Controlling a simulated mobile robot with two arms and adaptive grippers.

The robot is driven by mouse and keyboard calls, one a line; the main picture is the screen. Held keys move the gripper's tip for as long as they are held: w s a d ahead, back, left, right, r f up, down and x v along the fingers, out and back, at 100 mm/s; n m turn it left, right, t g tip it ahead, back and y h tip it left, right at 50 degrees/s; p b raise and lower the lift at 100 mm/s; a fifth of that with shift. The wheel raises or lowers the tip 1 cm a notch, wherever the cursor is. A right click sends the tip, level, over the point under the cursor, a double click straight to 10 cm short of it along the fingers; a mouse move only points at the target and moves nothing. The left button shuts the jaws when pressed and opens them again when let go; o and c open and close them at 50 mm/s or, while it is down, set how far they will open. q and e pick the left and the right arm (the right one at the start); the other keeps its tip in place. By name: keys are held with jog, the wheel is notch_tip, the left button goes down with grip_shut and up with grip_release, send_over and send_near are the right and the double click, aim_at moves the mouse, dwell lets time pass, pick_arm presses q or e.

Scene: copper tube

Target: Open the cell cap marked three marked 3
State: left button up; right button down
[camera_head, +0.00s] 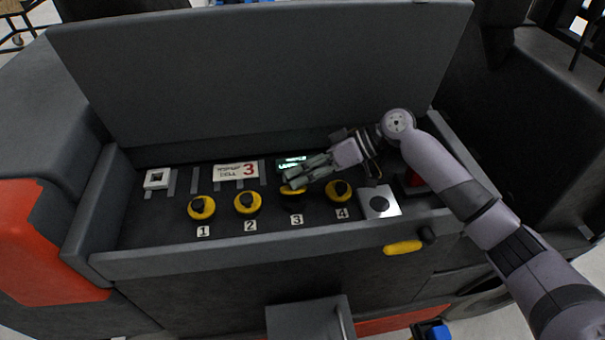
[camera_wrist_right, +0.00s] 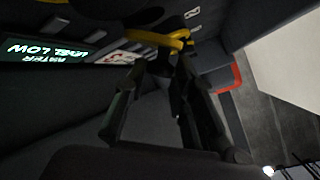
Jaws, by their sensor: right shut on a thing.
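The cell cap marked 3 (camera_head: 291,190) is a yellow and black round cap in the open grey bay, third in a row above its "3" label (camera_head: 297,219). My right gripper (camera_head: 290,181) reaches it from the right and is shut on it, hiding part of its top. In the right wrist view the yellow rim of a cap (camera_wrist_right: 172,40) shows at the fingertips (camera_wrist_right: 160,55); the exact contact is dark and hard to see. My left gripper is not in view.
Caps 1 (camera_head: 201,208), 2 (camera_head: 247,203) and 4 (camera_head: 339,191) stand beside it. A metal plate (camera_head: 380,202) and a yellow handle (camera_head: 402,248) lie to the right. The raised lid (camera_head: 250,75) stands behind.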

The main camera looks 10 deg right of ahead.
dwell(0.4)
jog(key=c, duration=1.4)
grip_release()
jog(key=shift+o, duration=0.2)
jog(key=w+v, duration=0.1)
jog(key=v, duration=1.1)
jog(key=shift+s, duration=0.4)
jog(key=shift+r, duration=0.1)
